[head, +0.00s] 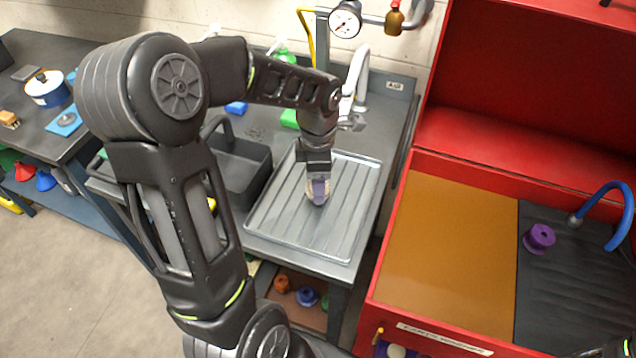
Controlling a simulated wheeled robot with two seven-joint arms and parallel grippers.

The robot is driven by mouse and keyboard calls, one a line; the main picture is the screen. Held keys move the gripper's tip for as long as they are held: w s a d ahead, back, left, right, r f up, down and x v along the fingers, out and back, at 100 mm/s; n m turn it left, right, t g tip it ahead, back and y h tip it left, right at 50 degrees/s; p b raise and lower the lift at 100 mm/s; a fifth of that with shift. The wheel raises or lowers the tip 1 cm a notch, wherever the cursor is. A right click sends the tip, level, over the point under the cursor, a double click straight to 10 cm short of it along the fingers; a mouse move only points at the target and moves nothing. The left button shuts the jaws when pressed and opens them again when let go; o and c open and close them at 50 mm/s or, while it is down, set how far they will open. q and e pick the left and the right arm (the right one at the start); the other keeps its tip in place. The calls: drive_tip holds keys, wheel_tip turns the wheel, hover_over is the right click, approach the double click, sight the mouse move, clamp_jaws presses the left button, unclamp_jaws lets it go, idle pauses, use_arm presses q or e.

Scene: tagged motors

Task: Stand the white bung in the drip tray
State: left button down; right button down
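The drip tray (270,225) is a ribbed grey metal tray on the workbench, in the middle of the head view. My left gripper (318,200) points down over the middle of the tray, with its fingertips close to the ribbed floor. Something pale, greyish lilac with beige edges, shows at the fingertips. I cannot tell how much of it is finger and how much may be the white bung, nor whether the fingers are closed on it. My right gripper is out of the frame.
A dark grey open bin (240,170) stands left of the tray. A tap (358,75) and a gauge (345,18) rise behind it. At right is an open red case (450,165) with a purple bung (540,238). Orange (281,284) and blue (306,296) pieces lie below.

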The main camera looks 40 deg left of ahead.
use_arm(q)
drive_tip(key=shift+f, duration=0.55)
drive_tip(key=shift+f, duration=0.1)
drive_tip(key=c, duration=0.6)
unclamp_jaws()
wheel_tip(320, 180, up, 12)
drive_tip(key=shift+r+b, duration=0.1)
drive_tip(key=shift+b, duration=0.4)
